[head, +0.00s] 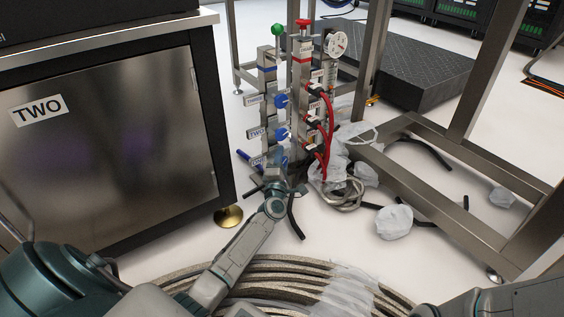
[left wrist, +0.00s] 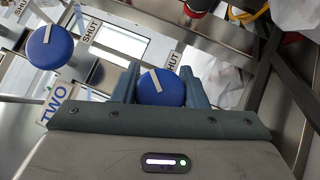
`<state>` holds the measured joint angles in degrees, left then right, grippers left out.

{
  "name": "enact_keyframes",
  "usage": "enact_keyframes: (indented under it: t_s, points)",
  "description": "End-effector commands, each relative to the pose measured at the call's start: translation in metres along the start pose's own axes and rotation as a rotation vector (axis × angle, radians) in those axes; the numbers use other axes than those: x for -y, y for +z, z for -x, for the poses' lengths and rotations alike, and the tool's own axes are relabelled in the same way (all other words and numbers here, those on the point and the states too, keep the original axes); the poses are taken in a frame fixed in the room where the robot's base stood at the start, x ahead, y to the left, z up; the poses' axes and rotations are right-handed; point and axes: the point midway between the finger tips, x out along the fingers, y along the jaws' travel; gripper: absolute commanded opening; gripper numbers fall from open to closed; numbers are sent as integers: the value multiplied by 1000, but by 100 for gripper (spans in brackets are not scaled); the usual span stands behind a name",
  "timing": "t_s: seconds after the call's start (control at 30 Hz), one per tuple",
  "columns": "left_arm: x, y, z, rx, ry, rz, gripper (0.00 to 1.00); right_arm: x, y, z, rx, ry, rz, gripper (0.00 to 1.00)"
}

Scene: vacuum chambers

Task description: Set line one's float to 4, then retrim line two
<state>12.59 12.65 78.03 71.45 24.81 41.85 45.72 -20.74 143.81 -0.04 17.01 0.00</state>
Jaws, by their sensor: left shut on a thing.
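My left gripper (head: 277,172) is at the low end of the blue-banded post (head: 267,72) in the head view. In the left wrist view its two fingers (left wrist: 158,88) are shut on a round blue knob (left wrist: 160,87), whose white pointer line tilts toward the upper left. A SHUT label shows beside that knob. Another blue knob (left wrist: 50,47) and a TWO label (left wrist: 60,103) are to its left. In the head view the upper blue knobs (head: 281,101) show beside THREE and TWO labels; the lowest is mostly hidden by my gripper. No float is readable.
Beside it stands a red-banded post (head: 302,62) with red-handled valves and red hoses (head: 328,140), near a round gauge (head: 335,43). A cabinet marked TWO (head: 40,110) is at left. Steel frame legs (head: 490,60), plastic wraps (head: 394,222) and loose black hoses crowd the right floor.

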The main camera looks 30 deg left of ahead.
Motion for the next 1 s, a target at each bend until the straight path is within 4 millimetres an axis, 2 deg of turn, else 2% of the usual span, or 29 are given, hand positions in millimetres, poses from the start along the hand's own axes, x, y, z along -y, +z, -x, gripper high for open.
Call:
enact_keyframes:
  t_s: [0.4, 0.73, 0.77, 0.83, 0.87, 1.0]
  points:
    - [-1, 0, 1, 2, 120, 120, 16, 0, 0, 0, 0, 0, 0, 36]
    - [-1, 0, 1, 3, 124, 127, 16, 0, 0, 0, -1, 0, 0, 36]
    - [-1, 0, 1, 3, 124, 127, 43, 0, 0, 0, -1, 0, 0, 36]
    - [-1, 0, 1, 3, 124, 127, 57, 0, 0, 0, -1, 0, 0, 36]
    - [-1, 0, 1, 3, 124, 127, 61, 0, 0, 0, -1, 0, 0, 36]
    - [-2, 0, 1, 3, 125, 127, 61, 0, 0, 0, -1, 0, 0, 36]
